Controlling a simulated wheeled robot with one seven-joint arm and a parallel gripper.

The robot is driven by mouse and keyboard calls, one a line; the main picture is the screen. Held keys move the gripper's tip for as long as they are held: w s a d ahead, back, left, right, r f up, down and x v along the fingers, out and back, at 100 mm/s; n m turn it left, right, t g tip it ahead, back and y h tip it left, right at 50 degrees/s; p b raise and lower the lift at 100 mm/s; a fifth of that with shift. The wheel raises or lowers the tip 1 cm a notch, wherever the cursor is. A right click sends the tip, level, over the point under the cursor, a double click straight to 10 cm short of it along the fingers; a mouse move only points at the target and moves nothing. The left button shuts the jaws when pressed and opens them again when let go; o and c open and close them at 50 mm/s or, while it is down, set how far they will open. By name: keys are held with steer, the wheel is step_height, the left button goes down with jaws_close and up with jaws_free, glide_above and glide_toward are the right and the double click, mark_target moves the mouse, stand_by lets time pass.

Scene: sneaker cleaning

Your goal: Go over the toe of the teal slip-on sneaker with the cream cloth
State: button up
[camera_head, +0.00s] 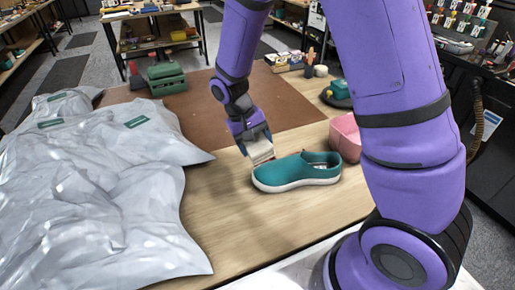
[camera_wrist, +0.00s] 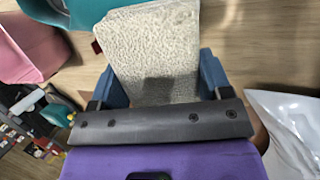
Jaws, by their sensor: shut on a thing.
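The teal slip-on sneaker (camera_head: 290,172) with a white sole stands upright on the wooden table, its toe pointing left. Part of it shows at the top left of the wrist view (camera_wrist: 88,12). My gripper (camera_head: 259,150) is just above and left of the sneaker's toe. It is shut on the cream cloth (camera_wrist: 155,50), which looks like a flat, rough-textured pad between the blue fingers. The cloth also shows below the fingers in the head view (camera_head: 261,154). I cannot tell whether the cloth touches the toe.
Crumpled grey-white plastic bags (camera_head: 90,190) cover the table's left side. A pink container (camera_head: 346,136) stands behind the sneaker's heel. A brown mat (camera_head: 205,113) lies at the back, with a green box (camera_head: 167,77) on its far part. Bare wood (camera_head: 235,215) lies in front of the sneaker.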

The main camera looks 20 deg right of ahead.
steer(key=shift+a+r, duration=0.2)
steer(key=shift+r, duration=0.45)
steer(key=shift+w, duration=0.1)
steer(key=shift+s+v, duration=0.15)
steer(key=shift+v, duration=0.6)
steer(key=shift+s+v, duration=0.1)
steer(key=shift+v, duration=0.6)
steer(key=shift+r, duration=0.1)
